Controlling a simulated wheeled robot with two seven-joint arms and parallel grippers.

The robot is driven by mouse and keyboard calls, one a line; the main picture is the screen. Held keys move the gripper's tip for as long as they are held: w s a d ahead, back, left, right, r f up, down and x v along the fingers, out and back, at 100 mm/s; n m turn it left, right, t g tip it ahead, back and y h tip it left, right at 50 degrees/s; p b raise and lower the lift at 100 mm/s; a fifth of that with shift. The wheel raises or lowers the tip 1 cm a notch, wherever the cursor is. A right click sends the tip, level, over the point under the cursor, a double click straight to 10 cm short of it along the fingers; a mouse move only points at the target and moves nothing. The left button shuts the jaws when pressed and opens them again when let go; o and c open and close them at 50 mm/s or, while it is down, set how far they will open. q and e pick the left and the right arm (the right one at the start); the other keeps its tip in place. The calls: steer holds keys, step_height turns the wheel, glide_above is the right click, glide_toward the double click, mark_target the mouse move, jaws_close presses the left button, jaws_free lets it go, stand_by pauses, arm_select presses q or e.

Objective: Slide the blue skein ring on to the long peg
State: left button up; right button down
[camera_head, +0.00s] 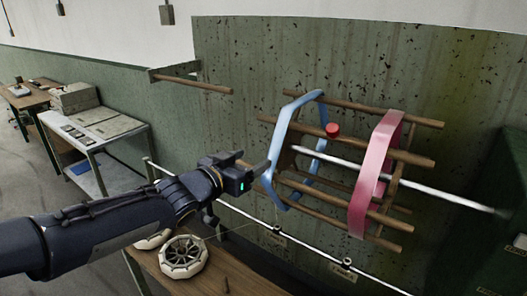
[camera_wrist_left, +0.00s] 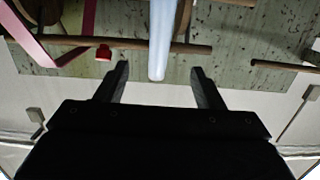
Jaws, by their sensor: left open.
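The blue skein ring (camera_head: 278,150) hangs around the wooden bars at the left end of the reel (camera_head: 415,158). My left gripper (camera_head: 262,175) is open at the ring's left side. In the left wrist view the ring (camera_wrist_left: 162,40) reaches down between the tips of my left gripper (camera_wrist_left: 160,75), with gaps on both sides. A wooden peg (camera_head: 195,86), apparently the long peg, sticks out from a wall bracket left of the reel. My right gripper is not in view.
A pink ring (camera_head: 375,175) is around the reel's right part, and a red knob (camera_head: 332,130) sits between the rings. A metal shaft (camera_head: 430,190) runs through the reel. A white spoked wheel (camera_head: 184,257) lies on the wooden table (camera_head: 225,278) below. Space between peg and reel looks clear.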

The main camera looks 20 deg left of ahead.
mark_target(275, 147)
arm_select(q)
steer(key=b+x, duration=0.1)
steer(key=x, duration=0.7)
steer(key=shift+w+d+f+b, duration=0.1)
steer(key=shift+w+d+b, duration=0.05)
steer(key=shift+w+b, duration=0.15)
steer(key=shift+x, duration=1.35)
steer(key=c, duration=1.3)
steer(key=shift+c, duration=0.2)
